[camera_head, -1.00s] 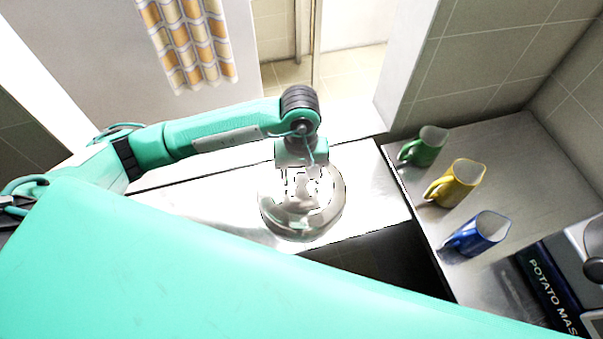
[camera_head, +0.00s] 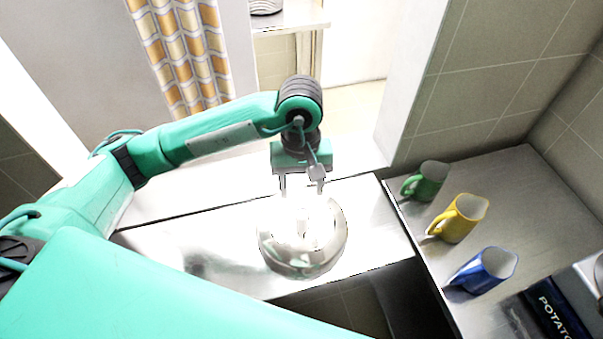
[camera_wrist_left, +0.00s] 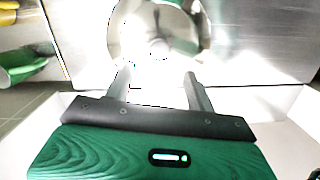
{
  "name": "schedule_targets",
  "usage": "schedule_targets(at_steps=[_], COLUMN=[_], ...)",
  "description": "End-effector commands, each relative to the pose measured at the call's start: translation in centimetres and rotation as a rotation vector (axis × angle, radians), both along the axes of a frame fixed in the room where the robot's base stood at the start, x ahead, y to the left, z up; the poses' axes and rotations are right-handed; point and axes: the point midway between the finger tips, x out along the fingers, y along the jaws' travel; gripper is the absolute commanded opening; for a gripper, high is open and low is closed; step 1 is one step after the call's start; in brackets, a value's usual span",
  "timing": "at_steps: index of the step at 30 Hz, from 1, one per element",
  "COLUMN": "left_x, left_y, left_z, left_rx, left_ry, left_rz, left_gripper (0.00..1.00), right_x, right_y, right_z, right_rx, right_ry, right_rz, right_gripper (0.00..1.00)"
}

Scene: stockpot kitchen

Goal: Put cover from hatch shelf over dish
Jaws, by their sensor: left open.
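The cover (camera_head: 285,252) is a shiny metal dome with a small knob on top. It sits upright on the bright metal shelf (camera_head: 220,228). The cover also shows at the top of the left wrist view (camera_wrist_left: 190,35). No dish is clearly visible; whether one lies under the dome I cannot tell. My left gripper (camera_head: 300,188) is open and empty, just above and behind the knob, with its fingers pointing down. In the left wrist view its two fingers (camera_wrist_left: 159,78) are spread apart with nothing between them. My right gripper is not in view.
A green mug (camera_head: 431,181), a yellow mug (camera_head: 463,218) and a blue mug (camera_head: 492,270) stand on the right counter (camera_head: 520,195). A dark box (camera_head: 553,310) lies at its front. A dark gap (camera_head: 400,290) lies below the shelf. A patterned curtain (camera_head: 185,50) hangs behind.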

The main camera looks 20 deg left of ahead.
Motion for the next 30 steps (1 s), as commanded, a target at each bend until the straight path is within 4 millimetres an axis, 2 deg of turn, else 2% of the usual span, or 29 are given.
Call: schedule_targets(at_steps=[1,6,10,30], left_x=[0.2,0.4,0.5,0.5], left_y=[0.0,0.1,0.1,0.2], left_z=[0.6,2.8,3.8,4.2], left_rx=[-0.002,-0.001,-0.001,0.000], left_ry=[-0.005,-0.003,-0.001,0.001], left_rz=[0.000,0.001,0.000,0.000], left_gripper=[0.55,0.55,0.55,0.55], right_x=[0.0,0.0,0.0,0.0], right_y=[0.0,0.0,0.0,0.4], right_z=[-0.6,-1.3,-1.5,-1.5], right_rx=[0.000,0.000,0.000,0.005], right_ry=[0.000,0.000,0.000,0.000], right_rz=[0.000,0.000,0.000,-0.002], right_gripper=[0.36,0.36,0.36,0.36])
